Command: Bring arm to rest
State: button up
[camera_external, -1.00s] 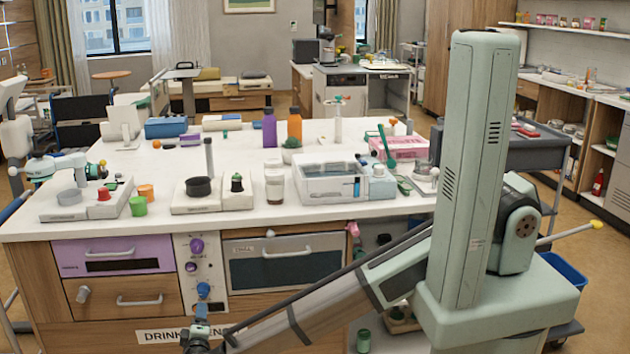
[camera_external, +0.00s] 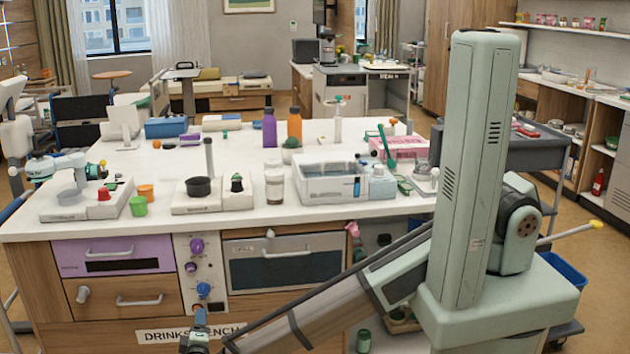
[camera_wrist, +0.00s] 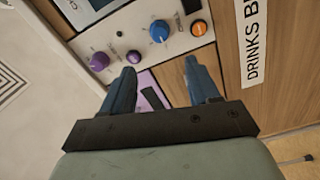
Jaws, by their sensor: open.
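My gripper (camera_external: 200,316) is low in front of the drinks bench's control panel, at the bottom of the external view. In the wrist view its two blue fingers (camera_wrist: 161,66) are spread apart with nothing between them. Beyond them is the white control panel (camera_wrist: 130,45) with a blue knob (camera_wrist: 159,31), an orange knob (camera_wrist: 199,28) and purple knobs. The fingers look apart from the panel. My arm stretches from its column at the right down to the lower left, in front of the bench.
The white benchtop (camera_external: 250,240) holds a pan on a hob, cups, bottles and a clear-walled tub (camera_external: 330,185). A purple drawer (camera_external: 120,254), a wooden drawer (camera_external: 125,298) and an oven-like grill door (camera_external: 285,262) face the arm. A grey cart (camera_external: 530,150) stands behind my column.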

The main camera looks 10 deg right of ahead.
jog(key=s+d+f+n+g+h, duration=0.2)
jog(key=d+f+g, duration=0.4)
jog(key=d+f, duration=0.25)
jog(key=s+d+f+n+g+h, duration=0.1)
jog(key=s+d+f+n+g, duration=0.15)
jog(key=d+f+g, duration=0.6)
jog(key=w+d+f+m+g+h, duration=0.1)
jog(key=w+d+m+g, duration=0.25)
jog(key=d, duration=1.05)
jog(key=w+d+f+m+g, duration=0.1)
jog(key=w+d+m+g, duration=0.3)
jog(key=d, duration=1)
jog(key=d+m+g+y, duration=0.2)
jog(key=d+m, duration=1)
jog(key=d, duration=1.4)
jog(key=shift+w+d+f+g+y, duration=0.15)
jog(key=shift+d+f+g+y, duration=0.2)
jog(key=shift+y, duration=0.65)
